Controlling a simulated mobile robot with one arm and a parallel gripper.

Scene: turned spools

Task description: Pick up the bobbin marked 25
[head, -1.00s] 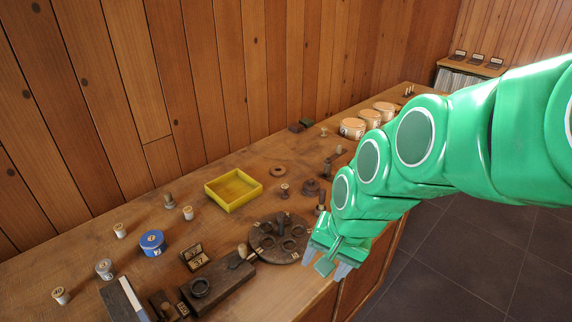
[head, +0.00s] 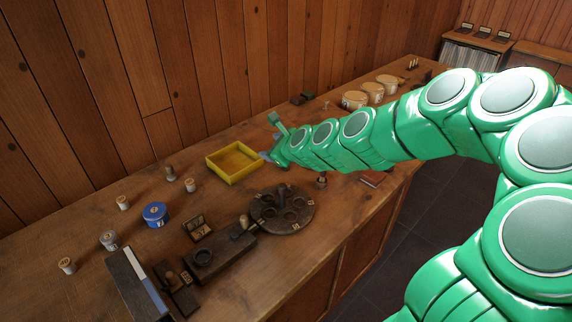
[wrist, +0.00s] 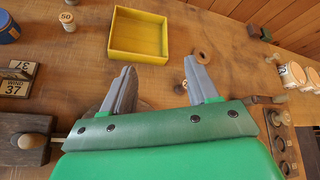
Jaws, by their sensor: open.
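In the head view my arm hides this spot. In the head view my gripper (head: 265,156) is at the right end of the yellow tray. Another small bobbin (wrist: 67,20) reads 50.
The yellow tray (wrist: 114,40) is empty, ahead of the fingers. A dark round holder (head: 265,213), a blue spool (head: 154,216) and wooden drums (head: 354,101) also stand on the table (head: 110,285).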

